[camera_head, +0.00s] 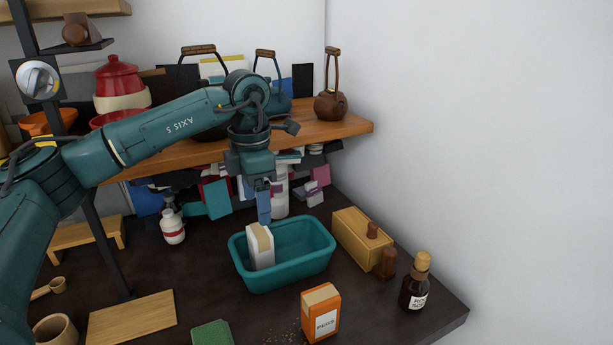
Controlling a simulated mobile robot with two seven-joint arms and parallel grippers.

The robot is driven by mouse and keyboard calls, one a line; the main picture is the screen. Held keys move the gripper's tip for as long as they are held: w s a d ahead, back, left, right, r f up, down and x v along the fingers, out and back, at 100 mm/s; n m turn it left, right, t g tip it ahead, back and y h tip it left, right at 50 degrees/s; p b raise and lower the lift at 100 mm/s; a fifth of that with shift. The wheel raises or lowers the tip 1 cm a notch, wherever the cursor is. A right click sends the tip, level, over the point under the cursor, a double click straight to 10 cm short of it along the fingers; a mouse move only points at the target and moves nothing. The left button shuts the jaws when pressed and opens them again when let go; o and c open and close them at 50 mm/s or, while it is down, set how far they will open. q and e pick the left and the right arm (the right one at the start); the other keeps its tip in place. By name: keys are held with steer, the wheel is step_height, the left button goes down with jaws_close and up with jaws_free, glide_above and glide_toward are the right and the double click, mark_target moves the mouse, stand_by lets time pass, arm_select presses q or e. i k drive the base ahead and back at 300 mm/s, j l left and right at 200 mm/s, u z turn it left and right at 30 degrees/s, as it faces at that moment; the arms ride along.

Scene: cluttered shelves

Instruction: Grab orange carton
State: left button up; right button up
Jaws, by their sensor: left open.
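The orange carton (321,318) stands upright on the dark tabletop near the bottom of the head view. It has a tan top and a white label that seems to read "PEGS". My left gripper (264,214) points down over the teal tub (298,273), behind and left of the orange carton and well apart from it. It is open. A white carton with a tan top (261,248) stands in the tub's left part, just below the fingertips; I cannot tell whether they touch it. My right gripper is out of view.
A wooden box (353,236) and a dark bottle (415,284) stand to the right. A green block (211,335) and a wooden board (131,317) lie left of the orange carton. A wooden shelf (340,127) with pots crosses behind my left arm.

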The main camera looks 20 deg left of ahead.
mark_target(320, 305)
steer(key=k+l, duration=0.1)
steer(key=k, duration=0.65)
steer(key=k+l, duration=0.1)
steer(key=k, duration=0.65)
